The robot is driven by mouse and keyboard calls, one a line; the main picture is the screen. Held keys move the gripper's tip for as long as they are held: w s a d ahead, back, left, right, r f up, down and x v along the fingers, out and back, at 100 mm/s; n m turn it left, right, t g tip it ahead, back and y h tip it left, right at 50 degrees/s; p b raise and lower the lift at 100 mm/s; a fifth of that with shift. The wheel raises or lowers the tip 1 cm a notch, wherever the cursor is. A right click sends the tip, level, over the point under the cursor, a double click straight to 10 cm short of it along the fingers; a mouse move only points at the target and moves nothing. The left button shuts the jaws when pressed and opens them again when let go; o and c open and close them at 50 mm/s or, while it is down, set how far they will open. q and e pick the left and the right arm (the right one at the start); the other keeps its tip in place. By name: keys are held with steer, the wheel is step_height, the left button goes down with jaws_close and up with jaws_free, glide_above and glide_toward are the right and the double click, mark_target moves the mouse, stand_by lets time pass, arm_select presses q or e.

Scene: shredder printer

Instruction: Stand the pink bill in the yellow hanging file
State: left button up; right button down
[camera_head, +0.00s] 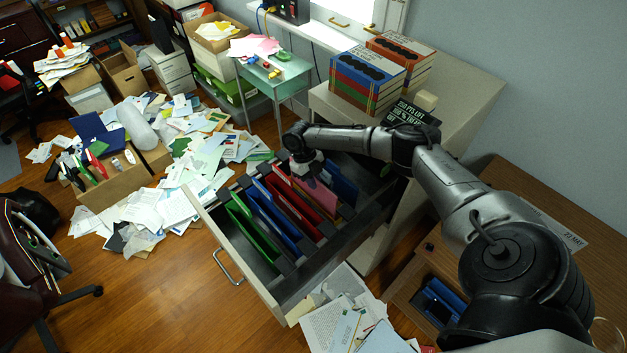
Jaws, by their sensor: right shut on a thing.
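My right gripper (304,172) reaches over the open file drawer (292,296) from the right, its fingers pointing down into the back half of the drawer. It is shut on the pink bill (319,192), which shows as a small pink-purple patch just below the fingers, among the hanging files. I cannot tell how deep the bill sits or whether it touches a file. A green file (250,230), a blue file (273,222), red files (293,208) and a farther blue file (343,184) hang in the drawer. My left gripper is out of view.
Thick books (366,82) stand on the cabinet top behind the drawer, with a dark green box (412,113) near them. Papers (340,325) lie below the drawer front. More papers (190,150) cover the floor at left. A glass side table (275,75) stands behind.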

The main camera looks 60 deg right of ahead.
steer(key=c, duration=1.2)
jaws_free()
steer(key=shift+f, duration=0.2)
steer(key=shift+o, duration=0.2)
steer(key=shift+s+a+r+p, duration=0.1)
steer(key=shift+a+r+p, duration=0.1)
steer(key=shift+r+p, duration=0.65)
step_height(320, 180, up, 3)
steer(key=shift+d+f+p, duration=0.1)
steer(key=shift+d+p, duration=0.05)
steer(key=shift+p, duration=0.85)
step_height(320, 180, up, 4)
steer(key=p, duration=0.3)
steer(key=shift+f, duration=0.1)
